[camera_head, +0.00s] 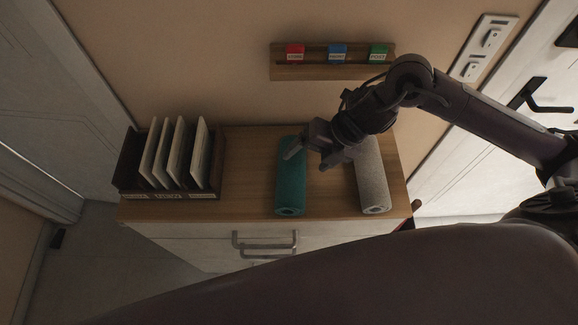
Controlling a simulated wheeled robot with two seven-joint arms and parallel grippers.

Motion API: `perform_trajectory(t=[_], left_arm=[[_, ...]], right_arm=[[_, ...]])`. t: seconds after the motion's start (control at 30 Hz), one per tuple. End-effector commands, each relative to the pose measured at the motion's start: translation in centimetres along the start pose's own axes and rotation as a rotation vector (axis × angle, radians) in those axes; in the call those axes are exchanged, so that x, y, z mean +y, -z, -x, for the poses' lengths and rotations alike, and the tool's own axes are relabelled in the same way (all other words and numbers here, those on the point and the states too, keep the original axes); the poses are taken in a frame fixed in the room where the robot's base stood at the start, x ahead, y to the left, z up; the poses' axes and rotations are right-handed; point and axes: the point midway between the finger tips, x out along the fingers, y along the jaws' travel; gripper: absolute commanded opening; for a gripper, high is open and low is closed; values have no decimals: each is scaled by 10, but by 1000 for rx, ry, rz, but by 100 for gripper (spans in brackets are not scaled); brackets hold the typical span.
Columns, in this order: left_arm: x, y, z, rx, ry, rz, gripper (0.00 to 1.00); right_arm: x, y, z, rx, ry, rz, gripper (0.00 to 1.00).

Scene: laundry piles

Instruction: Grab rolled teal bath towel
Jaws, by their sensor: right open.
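The rolled teal towel (290,186) lies on the wooden cabinet top, its rolled end facing the front edge. My right gripper (305,161) is open above the towel's right side, with one finger reaching across over the teal roll. I cannot tell whether it touches the towel. The gripper hides part of the towel's upper right side. My left gripper is not in view.
A rolled grey towel (373,188) lies just right, partly under my right arm. A dark wooden rack (127,172) with several upright white panels stands left. A wall shelf (333,72) holds red, blue and green items. Bare wood (248,178) separates rack and teal towel.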

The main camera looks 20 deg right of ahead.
Motion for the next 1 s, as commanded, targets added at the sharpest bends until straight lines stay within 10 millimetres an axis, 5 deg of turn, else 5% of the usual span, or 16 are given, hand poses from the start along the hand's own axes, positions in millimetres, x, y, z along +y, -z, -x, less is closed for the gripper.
perform_trajectory(t=[0.17, 0.43, 0.73, 1.0], left_arm=[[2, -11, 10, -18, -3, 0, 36], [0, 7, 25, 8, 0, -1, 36], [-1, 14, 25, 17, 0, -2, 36], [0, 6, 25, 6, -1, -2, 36]], right_arm=[[1, 1, -19, 3, -1, -4, 77], [-2, 0, -58, 2, -1, -3, 77], [-3, 0, -65, -2, 1, 0, 77], [-3, -1, -65, -2, 1, -1, 43]])
